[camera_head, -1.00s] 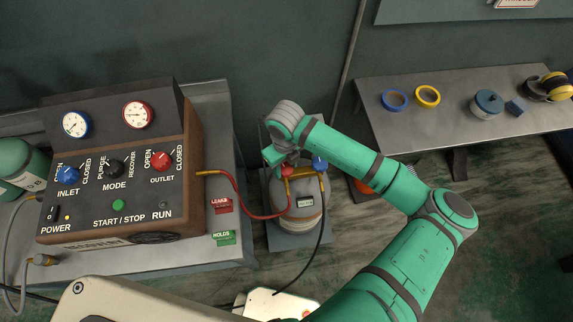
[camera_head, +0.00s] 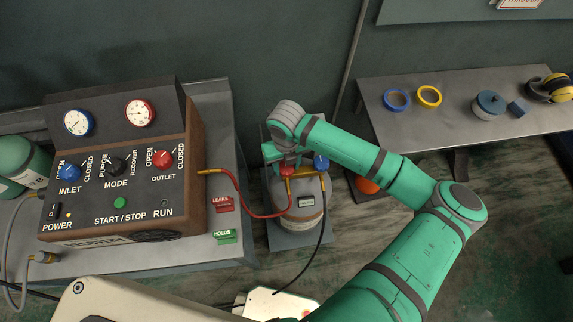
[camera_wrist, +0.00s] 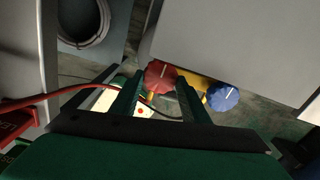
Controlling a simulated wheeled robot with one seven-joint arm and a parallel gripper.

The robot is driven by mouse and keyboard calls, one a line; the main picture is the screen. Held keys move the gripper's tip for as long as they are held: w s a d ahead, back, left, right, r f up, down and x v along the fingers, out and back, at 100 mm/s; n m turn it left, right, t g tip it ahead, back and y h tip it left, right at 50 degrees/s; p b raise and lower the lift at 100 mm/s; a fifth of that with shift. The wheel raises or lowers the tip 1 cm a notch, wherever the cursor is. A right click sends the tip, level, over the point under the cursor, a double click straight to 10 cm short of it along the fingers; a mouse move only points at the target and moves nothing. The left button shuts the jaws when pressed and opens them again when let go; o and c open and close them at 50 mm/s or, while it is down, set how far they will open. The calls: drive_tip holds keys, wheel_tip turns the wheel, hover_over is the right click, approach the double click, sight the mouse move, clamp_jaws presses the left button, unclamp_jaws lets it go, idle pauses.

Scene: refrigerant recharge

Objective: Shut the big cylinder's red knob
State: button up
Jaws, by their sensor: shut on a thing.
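The big cylinder (camera_head: 308,226) is a pale grey tank on a low grey platform, with a yellow fitting on top. Its red knob (camera_wrist: 159,74) sits between my two fingers in the wrist view; in the head view it shows only as a bit of red (camera_head: 287,170) below my wrist. My gripper (camera_wrist: 159,86) is shut on the red knob from above. The blue knob (camera_wrist: 222,97) stands just right of it, outside the fingers, with a white line on its top. It also shows in the head view (camera_head: 321,162).
A red hose (camera_head: 240,192) runs from the recovery machine (camera_head: 120,215) to the cylinder's top. A black hose (camera_head: 318,240) hangs down its right side. An orange object (camera_head: 367,185) stands to the right on the floor. A bench (camera_head: 440,120) with tape rolls is farther right.

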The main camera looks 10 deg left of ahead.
sight(287, 168)
drive_tip(key=o, duration=0.8)
drive_tip(key=shift+r, duration=0.1)
wheel_tip(287, 168, up, 11)
drive_tip(key=shift+a+f, duration=0.1)
drive_tip(key=shift+f, duration=0.05)
idle(0.4)
